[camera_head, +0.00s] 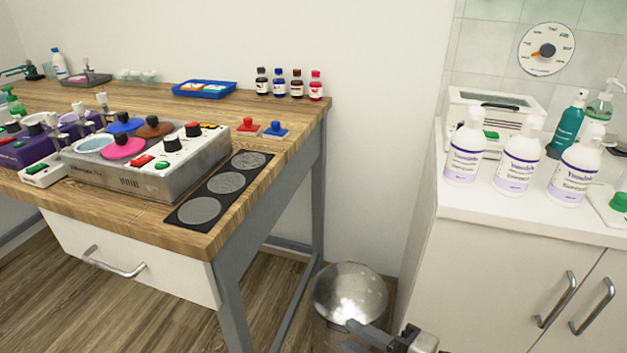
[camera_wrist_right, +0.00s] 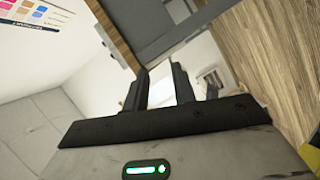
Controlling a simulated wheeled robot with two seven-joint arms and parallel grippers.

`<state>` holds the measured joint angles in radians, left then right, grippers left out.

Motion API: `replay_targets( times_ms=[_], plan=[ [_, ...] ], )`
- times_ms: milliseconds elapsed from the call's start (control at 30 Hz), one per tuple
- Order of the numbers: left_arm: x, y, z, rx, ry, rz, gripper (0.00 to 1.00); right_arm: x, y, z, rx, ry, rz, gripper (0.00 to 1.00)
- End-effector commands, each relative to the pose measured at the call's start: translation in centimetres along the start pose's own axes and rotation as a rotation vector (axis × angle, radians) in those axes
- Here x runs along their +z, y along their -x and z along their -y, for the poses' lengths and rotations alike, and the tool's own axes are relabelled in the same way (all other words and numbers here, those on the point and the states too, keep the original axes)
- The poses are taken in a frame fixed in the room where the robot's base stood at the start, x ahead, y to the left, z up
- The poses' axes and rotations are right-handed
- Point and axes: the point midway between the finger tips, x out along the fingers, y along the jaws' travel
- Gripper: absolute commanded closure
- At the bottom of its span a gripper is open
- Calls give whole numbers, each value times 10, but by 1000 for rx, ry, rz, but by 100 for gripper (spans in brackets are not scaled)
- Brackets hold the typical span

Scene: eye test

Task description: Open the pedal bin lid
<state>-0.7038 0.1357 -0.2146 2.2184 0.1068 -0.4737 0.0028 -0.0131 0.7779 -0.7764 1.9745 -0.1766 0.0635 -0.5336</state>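The pedal bin (camera_head: 350,292) stands on the floor between the wooden bench and the white cabinet. Its round, shiny metal lid faces up and looks closed; its lower body and pedal are largely hidden or out of frame. My right gripper (camera_head: 408,337) shows in part at the bottom edge of the head view, just right of and in front of the bin. In the right wrist view its two black fingers (camera_wrist_right: 160,88) stand apart with nothing gripped. A bright patch shows behind them, and I cannot tell whether it is the bin. My left gripper is not in view.
The wooden bench (camera_head: 285,155), with its grey legs and drawer, stands left of the bin. The white cabinet (camera_head: 480,265), topped by several bottles, stands to the right. The gap between them is narrow. Bare wooden floor (camera_head: 120,310) shows at lower left.

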Motion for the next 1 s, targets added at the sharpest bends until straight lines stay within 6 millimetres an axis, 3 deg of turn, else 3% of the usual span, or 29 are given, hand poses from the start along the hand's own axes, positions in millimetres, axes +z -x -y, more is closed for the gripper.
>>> replay_targets(
  times_ms=[367, 567, 733, 767, 833, 867, 1000],
  plan=[
    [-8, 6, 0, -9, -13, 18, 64, -7, 4, -5, 94, -575, 228, 74],
    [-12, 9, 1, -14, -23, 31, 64, 0, 32, 12, 161, -1009, 438, 74],
    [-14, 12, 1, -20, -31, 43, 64, 4, 72, 40, 229, -1372, 644, 74],
    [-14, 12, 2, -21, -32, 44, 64, 4, 78, 44, 237, -1412, 671, 76],
    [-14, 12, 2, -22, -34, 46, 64, 5, 86, 51, 251, -1475, 712, 96],
    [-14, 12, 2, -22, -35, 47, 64, 5, 88, 53, 255, -1490, 721, 100],
    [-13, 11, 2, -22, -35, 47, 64, 5, 90, 55, 258, -1504, 729, 100]
  ],
)
